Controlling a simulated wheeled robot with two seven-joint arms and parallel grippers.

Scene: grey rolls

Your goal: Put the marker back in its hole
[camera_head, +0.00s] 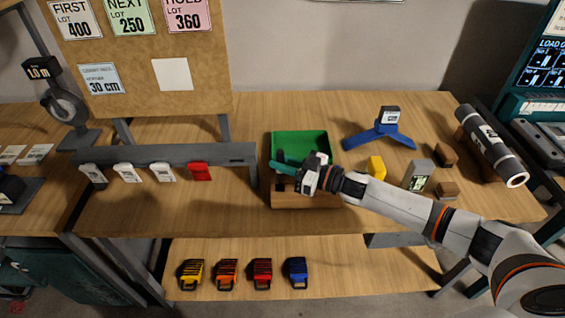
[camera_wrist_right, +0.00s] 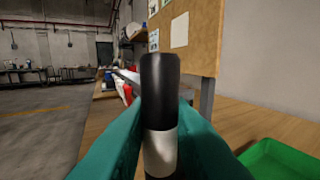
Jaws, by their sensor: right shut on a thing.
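My right gripper (camera_head: 284,167) has teal fingers and reaches in from the right, over the front of the green tray and a wooden block (camera_head: 305,201). It is shut on the marker, which has a black end and a white body. In the right wrist view the marker (camera_wrist_right: 160,82) stands upright between the teal fingers (camera_wrist_right: 160,140). In the head view only small dark parts of the marker (camera_head: 280,185) show by the fingertips. My left gripper is not in view.
The green tray (camera_head: 300,137) lies just behind the block. A grey rail (camera_head: 165,153) with hanging tags stands to the left. A blue stand (camera_head: 380,136), a yellow piece (camera_head: 377,167) and a grey box (camera_head: 418,175) are on the right. The table front left is clear.

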